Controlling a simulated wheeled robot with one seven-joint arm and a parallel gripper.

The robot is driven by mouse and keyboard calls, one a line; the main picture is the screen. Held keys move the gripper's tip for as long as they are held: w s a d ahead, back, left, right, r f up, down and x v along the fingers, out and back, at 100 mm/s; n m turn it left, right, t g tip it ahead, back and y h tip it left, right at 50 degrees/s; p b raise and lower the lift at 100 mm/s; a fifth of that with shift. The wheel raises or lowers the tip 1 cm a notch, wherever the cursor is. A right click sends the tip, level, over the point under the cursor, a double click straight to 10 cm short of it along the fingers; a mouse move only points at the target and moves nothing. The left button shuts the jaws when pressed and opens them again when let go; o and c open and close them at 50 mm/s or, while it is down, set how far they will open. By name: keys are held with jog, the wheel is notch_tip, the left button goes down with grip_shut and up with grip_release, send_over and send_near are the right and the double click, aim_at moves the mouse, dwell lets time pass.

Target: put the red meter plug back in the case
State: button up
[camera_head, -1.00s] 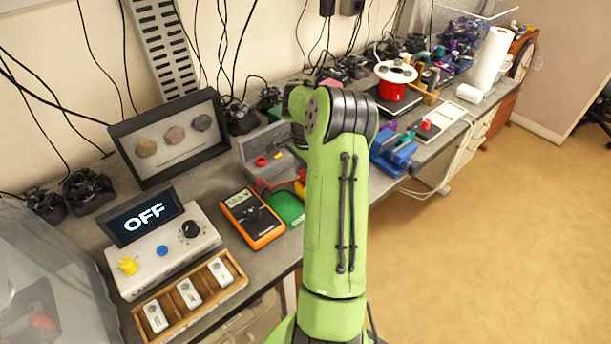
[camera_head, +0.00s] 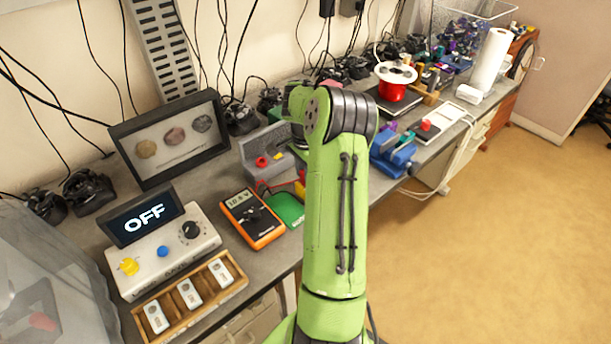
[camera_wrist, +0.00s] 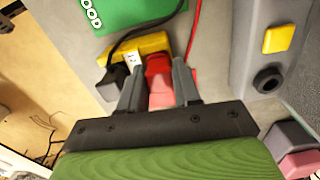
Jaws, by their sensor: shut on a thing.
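In the wrist view my gripper (camera_wrist: 159,70) is shut on the red meter plug (camera_wrist: 158,76), with one finger on each side of it. The plug is beside a yellow block (camera_wrist: 152,45) with a white label; I cannot tell whether they touch. A black plug (camera_wrist: 111,83) is left of the fingers. The orange meter (camera_head: 253,218) lies on the bench in the head view, its display lit. In that view my arm hides the gripper. I cannot make out which thing is the case.
A green piece (camera_wrist: 128,12) lies beyond the yellow block, with a black lead across it. A grey fixture (camera_wrist: 246,75) with a yellow button and a round black hole stands right of the gripper. Left on the bench are a control box (camera_head: 165,250) and a wooden tray (camera_head: 187,318).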

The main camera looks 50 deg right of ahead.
jog(key=shift+r+p, duration=0.65)
jog(key=shift+r, duration=0.35)
jog(key=shift+r+p, duration=1.25)
jog(key=shift+r, duration=0.5)
